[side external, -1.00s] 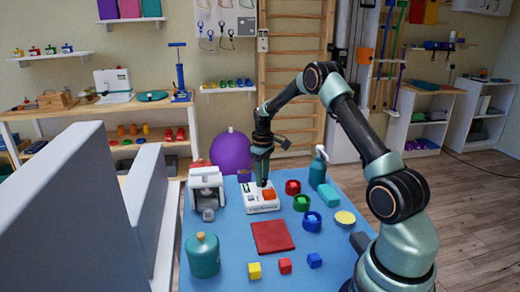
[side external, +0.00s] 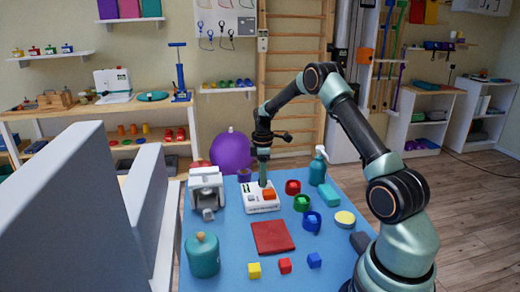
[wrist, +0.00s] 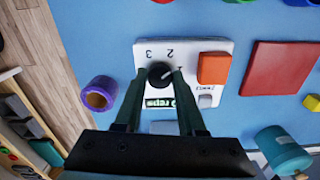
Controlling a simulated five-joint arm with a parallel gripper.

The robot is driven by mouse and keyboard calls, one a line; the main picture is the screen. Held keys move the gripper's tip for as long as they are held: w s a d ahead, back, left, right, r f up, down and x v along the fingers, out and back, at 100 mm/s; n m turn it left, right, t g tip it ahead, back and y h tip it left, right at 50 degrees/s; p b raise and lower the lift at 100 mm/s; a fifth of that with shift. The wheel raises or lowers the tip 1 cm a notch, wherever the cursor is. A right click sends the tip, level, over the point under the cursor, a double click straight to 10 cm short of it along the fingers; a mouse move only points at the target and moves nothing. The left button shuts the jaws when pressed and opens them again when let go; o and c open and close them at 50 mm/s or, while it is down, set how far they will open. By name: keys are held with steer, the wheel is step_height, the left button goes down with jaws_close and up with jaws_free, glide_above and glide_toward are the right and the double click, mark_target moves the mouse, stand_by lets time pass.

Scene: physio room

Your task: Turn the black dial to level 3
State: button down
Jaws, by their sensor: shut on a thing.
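The black dial (wrist: 160,75) sits on a white panel box (wrist: 213,45) with printed marks 3, 2 and what looks like 1 near its edge. Its white pointer line points to the upper right in the wrist view, toward the mark that looks like 1. My gripper (wrist: 161,77) is shut on the dial, one finger on each side. In the side view my gripper (side external: 263,184) reaches straight down onto the panel box (side external: 261,204), and the dial is hidden between the fingers.
An orange block-like button (wrist: 213,68) is on the panel beside the dial. A purple ring (wrist: 100,93) stands close by. A red square (side external: 272,237), coloured cups, small cubes, a teal jar (side external: 202,255) and a white device (side external: 206,187) share the blue mat.

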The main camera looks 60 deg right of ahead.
steer(key=n, duration=0.4)
steer(key=shift+w+a+r+n, duration=0.1)
steer(key=shift+r+n, duration=0.05)
steer(key=shift+n, duration=0.15)
steer(key=n, duration=0.3)
steer(key=shift+n, duration=0.4)
steer(key=n, duration=0.4)
steer(key=shift+n, duration=1.8)
steer(key=c, duration=0.7)
jaws_free()
steer(key=shift+o, duration=1)
